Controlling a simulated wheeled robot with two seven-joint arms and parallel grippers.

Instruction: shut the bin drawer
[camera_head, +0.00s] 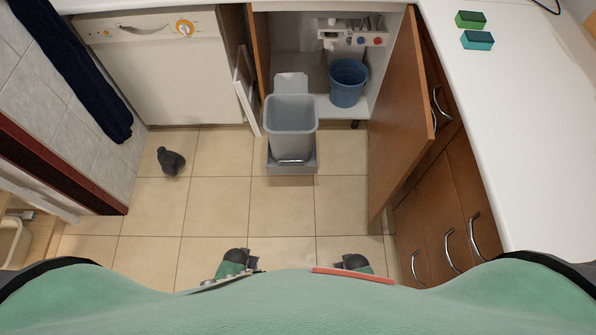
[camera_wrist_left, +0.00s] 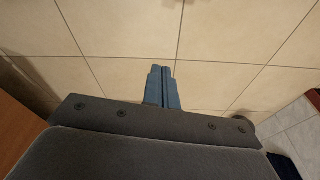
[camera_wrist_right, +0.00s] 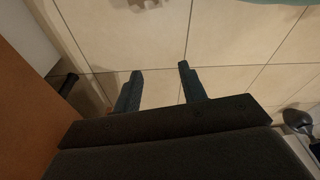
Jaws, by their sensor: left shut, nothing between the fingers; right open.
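The bin drawer (camera_head: 292,166) is pulled out of the open cabinet in the head view, with a grey bin (camera_head: 291,126) standing on it. Its front edge carries a metal handle. Both my arms show only as short green and dark parts at the bottom of the head view, well in front of the drawer and apart from it. My left gripper (camera_wrist_left: 165,70) is shut and empty over the tiles in the left wrist view. My right gripper (camera_wrist_right: 160,70) is open and empty over the tiles in the right wrist view.
A wooden cabinet door (camera_head: 405,110) stands open on the right of the drawer. A blue bucket (camera_head: 347,83) stands inside the cabinet. A white appliance (camera_head: 155,65) is at the left. A dark object (camera_head: 171,161) lies on the floor at the left. Tiles in front of the drawer are clear.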

